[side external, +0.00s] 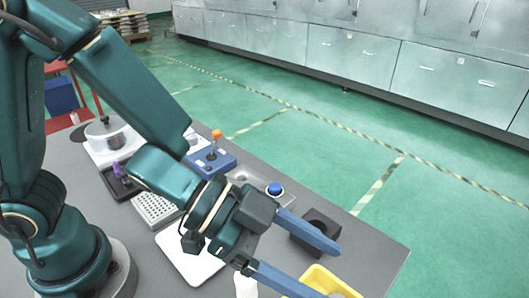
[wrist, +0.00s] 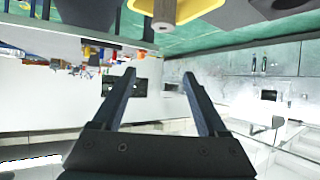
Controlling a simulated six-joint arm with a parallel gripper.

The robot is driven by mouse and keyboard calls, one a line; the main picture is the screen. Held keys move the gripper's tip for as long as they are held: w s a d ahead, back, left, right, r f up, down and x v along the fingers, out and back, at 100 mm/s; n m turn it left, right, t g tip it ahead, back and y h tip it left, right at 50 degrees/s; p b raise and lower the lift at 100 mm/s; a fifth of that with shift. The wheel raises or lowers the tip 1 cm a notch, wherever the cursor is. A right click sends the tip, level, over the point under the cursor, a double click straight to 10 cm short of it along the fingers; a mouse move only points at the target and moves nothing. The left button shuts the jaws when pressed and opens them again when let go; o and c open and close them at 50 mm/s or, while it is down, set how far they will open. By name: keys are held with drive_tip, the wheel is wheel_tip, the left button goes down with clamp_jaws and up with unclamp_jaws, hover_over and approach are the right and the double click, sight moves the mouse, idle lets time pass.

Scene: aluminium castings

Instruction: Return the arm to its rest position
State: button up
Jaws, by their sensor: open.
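My gripper (side external: 327,272) is in the side external view, reaching out over the front right part of the grey table. Its two long blue fingers are spread apart and point to the lower right. One finger passes above a black block (side external: 322,218), the other by a yellow bin (side external: 322,276). In the wrist view my gripper (wrist: 158,76) is open with nothing between the fingers. That view looks out across the room and appears upside down, with the yellow bin (wrist: 205,6) at its top edge.
The grey table (side external: 375,250) also holds a white board (side external: 188,262), a perforated tray (side external: 155,209), a blue box with an orange-topped stick (side external: 214,160), a blue button (side external: 274,189) and a metal pot (side external: 112,137). A white cylinder (side external: 245,286) stands near my gripper. Open floor lies beyond the table.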

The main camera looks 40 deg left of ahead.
drive_tip(key=shift+s+a+r, duration=0.15)
drive_tip(key=shift+a+r, duration=0.05)
drive_tip(key=shift+a, duration=0.15)
drive_tip(key=shift+a, duration=0.1)
drive_tip(key=w+a+r+n+t+y, duration=0.4)
drive_tip(key=a+r, duration=0.1)
drive_tip(key=a, duration=0.3)
drive_tip(key=w+a+r+n+t+y, duration=0.3)
drive_tip(key=w+a+r+n+y, duration=0.15)
drive_tip(key=a, duration=0.45)
drive_tip(key=s+a+f+n+g+y, duration=0.1)
drive_tip(key=s+a+n+g+y, duration=0.25)
drive_tip(key=s+a, duration=0.35)
drive_tip(key=s+d+f+g+h, duration=0.1)
drive_tip(key=s+d+f+g, duration=0.1)
drive_tip(key=s, duration=0.5)
wheel_tip(320, 180, down, 3)
drive_tip(key=shift+r+g, duration=0.2)
drive_tip(key=shift+g, duration=0.65)
